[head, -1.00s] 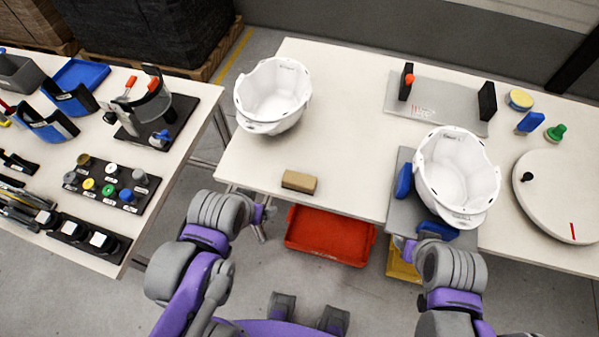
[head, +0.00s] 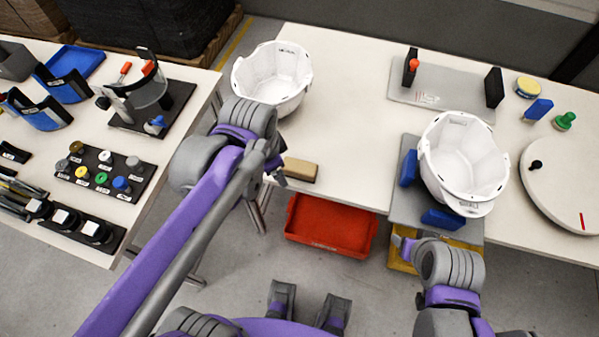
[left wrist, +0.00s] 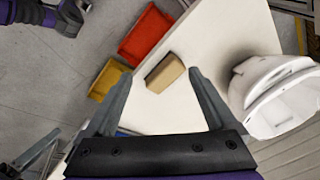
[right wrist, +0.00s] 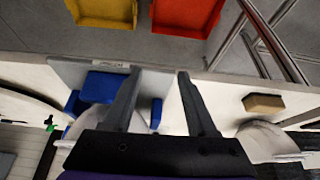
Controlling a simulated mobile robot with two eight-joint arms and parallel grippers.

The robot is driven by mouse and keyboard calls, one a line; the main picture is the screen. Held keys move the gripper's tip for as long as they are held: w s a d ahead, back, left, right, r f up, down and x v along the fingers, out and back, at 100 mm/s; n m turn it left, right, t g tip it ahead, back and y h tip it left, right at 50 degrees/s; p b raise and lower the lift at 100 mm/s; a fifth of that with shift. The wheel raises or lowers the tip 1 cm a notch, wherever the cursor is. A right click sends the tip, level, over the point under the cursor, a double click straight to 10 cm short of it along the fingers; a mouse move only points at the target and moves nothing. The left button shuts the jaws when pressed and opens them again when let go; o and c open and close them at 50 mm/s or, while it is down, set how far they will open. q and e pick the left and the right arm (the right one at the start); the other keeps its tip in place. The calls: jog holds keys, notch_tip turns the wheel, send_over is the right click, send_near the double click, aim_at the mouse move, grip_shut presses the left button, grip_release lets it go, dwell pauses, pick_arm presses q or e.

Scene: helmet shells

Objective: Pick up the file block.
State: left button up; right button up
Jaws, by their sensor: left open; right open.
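The file block (head: 301,170) is a small tan block with a darker side, lying near the front edge of the white table. It also shows in the left wrist view (left wrist: 165,73), ahead of and between the fingers, and in the right wrist view (right wrist: 263,104), off to the right. My left gripper (head: 277,171) is open and empty, just left of the block in the head view and apart from it in the left wrist view (left wrist: 160,95). My right gripper (right wrist: 155,78) is open and empty, in front of the table near the grey plate.
A white helmet shell (head: 273,78) stands left behind the block; another (head: 462,160) sits on a grey plate (head: 404,207) with blue pads. A red bin (head: 331,226) and a yellow bin (head: 402,262) are below the table edge. The table's middle is clear.

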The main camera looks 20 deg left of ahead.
aim_at(299, 166)
pick_arm(q)
jog(key=w+d+m+g+b, duration=0.3)
jog(key=w+d+m, duration=0.1)
jog(key=w+m, duration=0.4)
jog(key=shift+m, duration=0.7)
notch_tip(299, 166, down, 11)
jog(key=shift+s+f+b, duration=0.1)
jog(key=shift+s+b, duration=0.05)
jog(key=shift+b, duration=0.3)
grip_shut()
pick_arm(e)
jog(key=f, duration=0.5)
jog(key=shift+s, duration=0.35)
